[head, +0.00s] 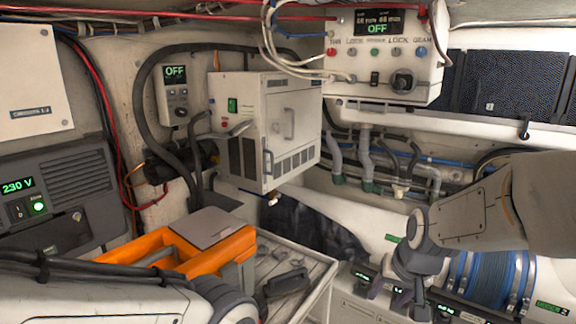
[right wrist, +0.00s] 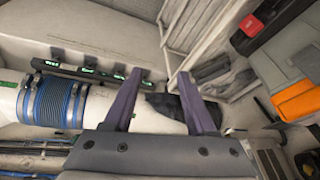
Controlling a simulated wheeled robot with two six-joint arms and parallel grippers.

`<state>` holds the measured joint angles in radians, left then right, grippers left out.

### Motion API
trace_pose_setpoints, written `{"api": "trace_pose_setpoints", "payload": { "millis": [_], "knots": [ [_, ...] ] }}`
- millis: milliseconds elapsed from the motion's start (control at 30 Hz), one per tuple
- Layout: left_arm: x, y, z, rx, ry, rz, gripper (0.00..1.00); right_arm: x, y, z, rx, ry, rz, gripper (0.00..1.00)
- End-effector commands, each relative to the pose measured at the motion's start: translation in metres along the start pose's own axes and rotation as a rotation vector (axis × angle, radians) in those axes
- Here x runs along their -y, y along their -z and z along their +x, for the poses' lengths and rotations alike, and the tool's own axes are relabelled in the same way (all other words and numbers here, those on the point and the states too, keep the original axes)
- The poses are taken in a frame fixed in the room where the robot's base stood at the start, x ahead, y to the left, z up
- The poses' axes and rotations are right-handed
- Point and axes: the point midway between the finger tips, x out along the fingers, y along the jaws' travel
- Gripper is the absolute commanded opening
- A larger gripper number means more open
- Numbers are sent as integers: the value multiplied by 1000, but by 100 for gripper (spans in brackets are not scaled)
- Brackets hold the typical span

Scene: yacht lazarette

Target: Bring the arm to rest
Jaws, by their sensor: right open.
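My right arm (head: 490,212) comes in from the right in the head view, with its wrist bent downward. My right gripper (head: 388,295) hangs over the white surface and pipe at the lower right. In the right wrist view the right gripper (right wrist: 158,74) shows two purple fingers spread apart, with nothing between them. My left arm (head: 90,298) lies along the bottom left of the head view, ending in a grey joint at the lower edge. The left gripper itself does not show.
A light tray (head: 318,284) holding a black object (head: 287,283) stands at bottom centre, beside an orange bin (head: 205,243). A blue ribbed hose (head: 487,278) lies under my right forearm. A white cabinet (head: 268,130) and a control box (head: 385,55) hang behind.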

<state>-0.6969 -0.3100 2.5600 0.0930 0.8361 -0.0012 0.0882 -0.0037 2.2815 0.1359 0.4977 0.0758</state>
Motion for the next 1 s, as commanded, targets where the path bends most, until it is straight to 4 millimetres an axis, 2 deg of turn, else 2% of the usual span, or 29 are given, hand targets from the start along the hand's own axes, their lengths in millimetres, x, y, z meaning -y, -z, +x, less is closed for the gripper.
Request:
{"api": "trace_pose_setpoints", "payload": {
  "millis": [33, 233, 367, 600, 700, 800, 1000],
  "knots": [
    [0, 0, 0, 0, 0, 0, 50, -2, -26, 12, 38, -16, -60, 56],
    [0, 0, 0, 0, 0, 0, 50, -13, -110, 38, 147, -53, -288, 56],
    [1, -1, 19, 0, 0, 0, 50, 22, -134, 37, 176, -7, -410, 56],
    [4, -3, 48, 0, 0, -2, 50, 70, -203, 22, 274, 72, -659, 56],
    [4, -3, 57, 0, 0, -2, 50, 80, -232, 12, 313, 99, -758, 56],
    [4, -3, 63, 0, 0, -2, 50, 84, -252, 5, 344, 116, -829, 56],
    [5, -4, 65, 0, 0, -2, 50, 85, -267, -3, 370, 127, -882, 56]
  ]
}}
